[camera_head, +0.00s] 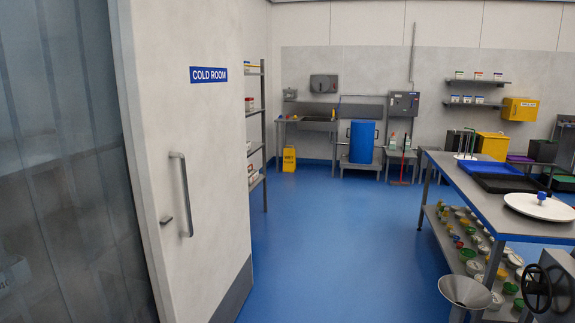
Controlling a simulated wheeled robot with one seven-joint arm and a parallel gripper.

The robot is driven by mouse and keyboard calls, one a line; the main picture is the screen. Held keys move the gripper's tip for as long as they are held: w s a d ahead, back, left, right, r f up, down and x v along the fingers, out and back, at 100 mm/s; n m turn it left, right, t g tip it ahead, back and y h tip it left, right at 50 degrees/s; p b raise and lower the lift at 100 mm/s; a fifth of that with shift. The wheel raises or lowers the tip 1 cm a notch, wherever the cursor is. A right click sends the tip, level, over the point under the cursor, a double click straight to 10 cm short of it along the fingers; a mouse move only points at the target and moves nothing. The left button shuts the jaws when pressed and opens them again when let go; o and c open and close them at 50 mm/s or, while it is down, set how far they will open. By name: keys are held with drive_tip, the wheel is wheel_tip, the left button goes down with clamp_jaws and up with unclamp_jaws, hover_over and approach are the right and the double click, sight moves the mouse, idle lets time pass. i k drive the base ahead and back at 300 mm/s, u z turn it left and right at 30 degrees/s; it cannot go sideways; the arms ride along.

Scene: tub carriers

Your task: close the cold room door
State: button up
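The cold room door (205,140) is a tall pale panel at the left, with a blue "COLD ROOM" sign (208,75) near its top. A vertical metal bar handle (183,195) is on its face, with a small latch-like piece (166,220) at lower left. To the left of the door's edge is the opening, hung with a grey translucent strip curtain (60,170). The door stands clear of the opening, so it is open. My gripper is not in view.
The blue floor (335,230) is clear ahead. A steel table (470,195) with trays and a turntable stands at the right, tubs on its lower shelf. A metal funnel (465,292) and handwheel (537,288) are at lower right. Shelving (264,130) stands beyond the door.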

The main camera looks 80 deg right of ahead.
sight(183, 60)
drive_tip(key=z, duration=0.95)
drive_tip(key=k, duration=0.15)
drive_tip(key=z, duration=1.65)
drive_tip(key=k, duration=0.55)
drive_tip(key=z, duration=0.9)
drive_tip(key=i, duration=4.05)
drive_tip(key=u, duration=1.4)
drive_tip(key=i, duration=1.1)
drive_tip(key=u, duration=1.6)
drive_tip(key=i, duration=0.6)
drive_tip(key=u, duration=0.2)
